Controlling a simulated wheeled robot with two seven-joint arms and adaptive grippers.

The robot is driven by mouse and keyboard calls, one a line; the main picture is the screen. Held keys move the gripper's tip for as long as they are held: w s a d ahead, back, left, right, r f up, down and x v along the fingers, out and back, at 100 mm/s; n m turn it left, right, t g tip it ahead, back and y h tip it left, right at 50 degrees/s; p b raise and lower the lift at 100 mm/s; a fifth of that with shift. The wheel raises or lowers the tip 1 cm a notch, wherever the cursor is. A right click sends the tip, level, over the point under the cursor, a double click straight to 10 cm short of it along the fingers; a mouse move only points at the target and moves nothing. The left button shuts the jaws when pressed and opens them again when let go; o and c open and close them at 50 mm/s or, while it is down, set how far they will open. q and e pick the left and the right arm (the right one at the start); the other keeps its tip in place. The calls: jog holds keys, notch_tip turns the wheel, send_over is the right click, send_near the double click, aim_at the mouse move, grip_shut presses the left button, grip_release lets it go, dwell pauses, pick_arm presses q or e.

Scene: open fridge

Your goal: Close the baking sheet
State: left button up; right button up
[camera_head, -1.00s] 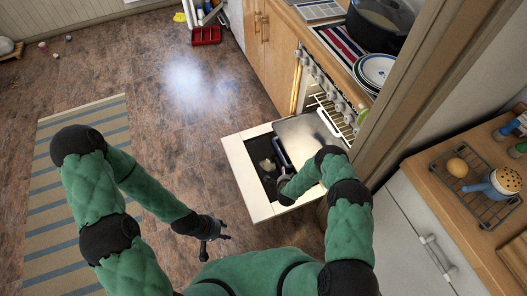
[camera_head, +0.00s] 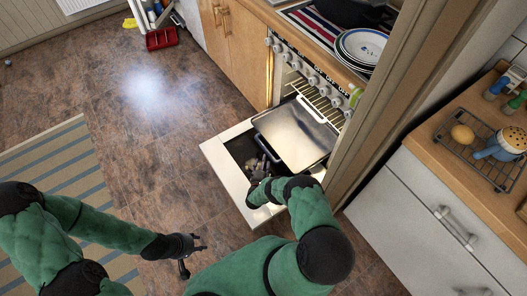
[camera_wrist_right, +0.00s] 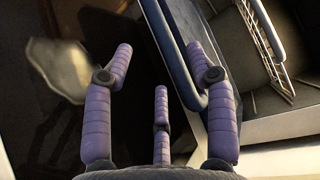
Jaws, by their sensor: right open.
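The baking sheet (camera_head: 295,136) is a flat grey metal tray sticking out of the oven above its open door, in the head view. A dark blue handle (camera_head: 266,149) runs along its front edge; the blue handle also shows in the right wrist view (camera_wrist_right: 193,62). My right gripper (camera_head: 259,165) is open in front of the sheet, by this handle. In the right wrist view its purple fingers (camera_wrist_right: 160,75) are spread, with the right finger close to the handle; contact cannot be told. My left gripper (camera_head: 193,254) is open and empty, low over the floor.
The oven door (camera_head: 225,175) hangs open beneath the sheet. A wire rack (camera_head: 322,101) is inside the oven. A wooden post (camera_head: 385,130) and a white drawer cabinet (camera_head: 425,215) stand to the right.

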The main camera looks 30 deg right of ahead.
aim_at(266, 150)
jog(key=b+x, duration=0.3)
jog(key=x, duration=0.4)
jog(key=shift+f, duration=0.2)
jog(key=shift+w+d, duration=0.4)
jog(key=shift+w, duration=0.15)
jog(key=shift+c, duration=0.2)
jog(key=shift+d, duration=0.1)
grip_shut()
